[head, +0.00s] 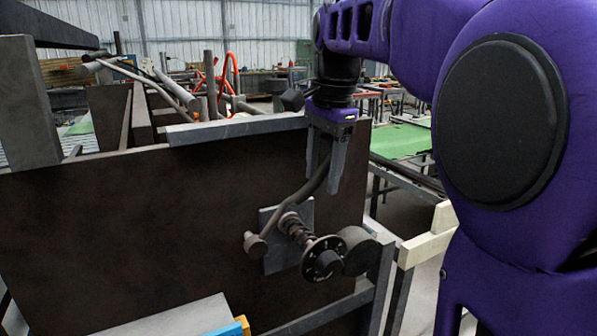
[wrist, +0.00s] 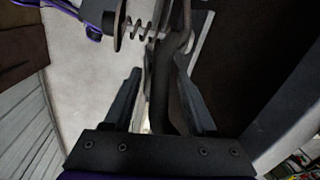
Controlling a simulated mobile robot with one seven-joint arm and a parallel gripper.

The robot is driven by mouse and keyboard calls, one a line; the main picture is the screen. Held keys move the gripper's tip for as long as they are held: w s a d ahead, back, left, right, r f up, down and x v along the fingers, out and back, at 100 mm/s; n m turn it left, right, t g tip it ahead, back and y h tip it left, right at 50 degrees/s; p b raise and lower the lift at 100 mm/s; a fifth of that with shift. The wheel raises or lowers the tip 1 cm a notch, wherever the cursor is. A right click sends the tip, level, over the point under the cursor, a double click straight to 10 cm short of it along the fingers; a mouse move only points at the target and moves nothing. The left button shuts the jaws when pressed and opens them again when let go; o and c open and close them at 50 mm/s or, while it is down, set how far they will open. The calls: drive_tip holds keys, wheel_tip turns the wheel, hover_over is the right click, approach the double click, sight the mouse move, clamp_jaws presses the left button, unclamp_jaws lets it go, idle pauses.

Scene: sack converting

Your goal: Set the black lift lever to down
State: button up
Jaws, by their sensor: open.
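The black lift lever (head: 293,203) is a dark bent rod on a grey plate (head: 270,262) fixed to the brown panel. It slants from a knob at lower left up to the right, its upper end between my fingers. My gripper (head: 323,182) points down from above, open, with one finger on each side of the rod. In the wrist view the lever (wrist: 161,95) runs between the two open fingers of my gripper (wrist: 160,85). I cannot tell whether either finger touches it.
A spring shaft with a round dial (head: 322,259) and a dark round knob (head: 358,250) stick out beside the lever. The brown panel (head: 130,220) fills the left. A pale frame bar (head: 425,245) stands at right. A blue and yellow block (head: 232,328) is at the bottom.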

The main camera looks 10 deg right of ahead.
drive_tip(key=shift+c, duration=0.2)
clamp_jaws()
idle(1.1)
